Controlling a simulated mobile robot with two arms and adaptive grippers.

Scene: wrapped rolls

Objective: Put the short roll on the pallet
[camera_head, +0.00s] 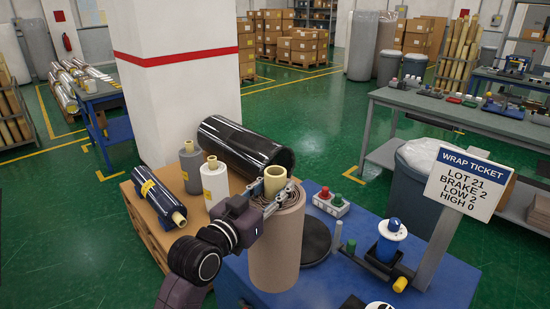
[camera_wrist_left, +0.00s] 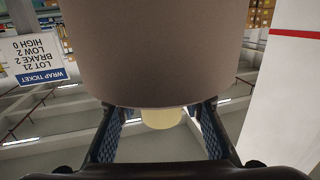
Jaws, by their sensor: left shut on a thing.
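My left gripper (camera_head: 268,188) is shut on the pale core at the top of an upright brown roll (camera_head: 277,245). In the left wrist view, the roll (camera_wrist_left: 165,50) fills the upper middle and its core (camera_wrist_left: 161,118) sits between the fingers. The roll is over the blue table (camera_head: 440,275); I cannot tell whether its base touches. The wooden pallet (camera_head: 148,232) is to the left and carries a dark blue wrapped roll (camera_head: 155,195) lying down, an upright grey roll (camera_head: 191,168), an upright white roll (camera_head: 215,187) and a large black roll (camera_head: 243,146) lying behind. My right gripper is out of view.
On the blue table are a dark round plate (camera_head: 318,240), a button box (camera_head: 330,203), a blue-and-white device (camera_head: 388,240) and a wrap ticket sign (camera_head: 464,180). A white pillar (camera_head: 180,85) stands behind the pallet. A grey workbench (camera_head: 450,115) is at right.

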